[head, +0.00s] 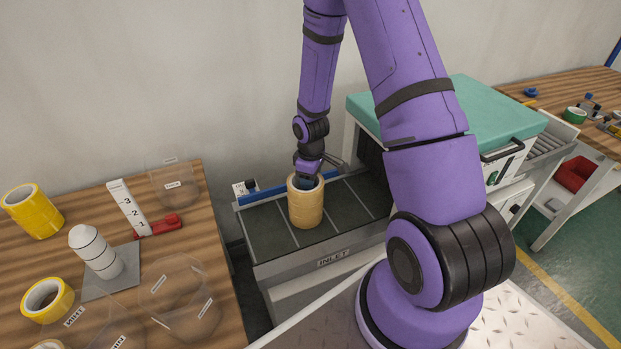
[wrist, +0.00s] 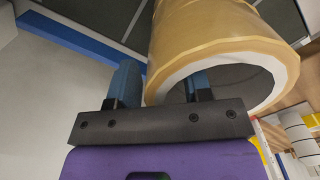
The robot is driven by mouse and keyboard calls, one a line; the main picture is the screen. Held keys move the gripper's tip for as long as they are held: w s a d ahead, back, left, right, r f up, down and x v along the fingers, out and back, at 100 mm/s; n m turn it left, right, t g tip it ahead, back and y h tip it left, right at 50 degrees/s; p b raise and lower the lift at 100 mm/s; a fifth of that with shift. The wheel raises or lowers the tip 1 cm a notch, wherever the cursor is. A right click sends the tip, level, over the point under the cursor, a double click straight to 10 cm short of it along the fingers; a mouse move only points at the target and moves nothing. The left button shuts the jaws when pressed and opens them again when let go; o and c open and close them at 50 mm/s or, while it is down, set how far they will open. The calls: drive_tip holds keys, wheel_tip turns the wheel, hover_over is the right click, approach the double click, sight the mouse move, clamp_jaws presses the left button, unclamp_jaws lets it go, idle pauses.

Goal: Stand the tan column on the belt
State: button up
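The tan column (head: 305,206), a hollow roll-like cylinder, is upright on the dark belt (head: 262,218) near its left part. I see no clear gap beneath it. My gripper (head: 308,182) is at its top from above. In the wrist view, the column (wrist: 200,38) fills the upper middle, its pale rim towards me. My gripper (wrist: 162,85) straddles its wall, one blue finger outside and one inside the hole. The fingers look closed on the wall. The inner fingertip is partly hidden by the rim.
A wooden table (head: 215,240) at left holds yellow rolls (head: 33,211), a white striped cylinder (head: 94,250), a numbered block (head: 128,207) and clear plates. A teal-topped machine (head: 480,105) stands right of the belt. Belt right of the column is clear.

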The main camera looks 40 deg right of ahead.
wheel_tip(320, 180, up, 12)
drive_tip(key=shift+r, duration=0.2)
drive_tip(key=s+a+r+m+t+h, duration=0.1)
drive_tip(key=s+a+r+m, duration=0.15)
drive_tip(key=r, duration=0.65)
drive_tip(key=s+a+r+m+t, duration=0.15)
drive_tip(key=s+r, duration=0.25)
drive_tip(key=r, duration=0.5)
drive_tip(key=s+a+r+m+t, duration=0.1)
drive_tip(key=s+a+r, duration=0.1)
drive_tip(key=s+r, duration=0.3)
drive_tip(key=s+a+r+m+t+y, duration=0.1)
drive_tip(key=s+a+r, duration=0.2)
drive_tip(key=s+r, duration=0.3)
drive_tip(key=s, duration=0.5)
drive_tip(key=shift+s+a+r+m+t, duration=0.2)
drive_tip(key=shift+s+a+m+t, duration=0.1)
drive_tip(key=shift+s+m+t, duration=0.1)
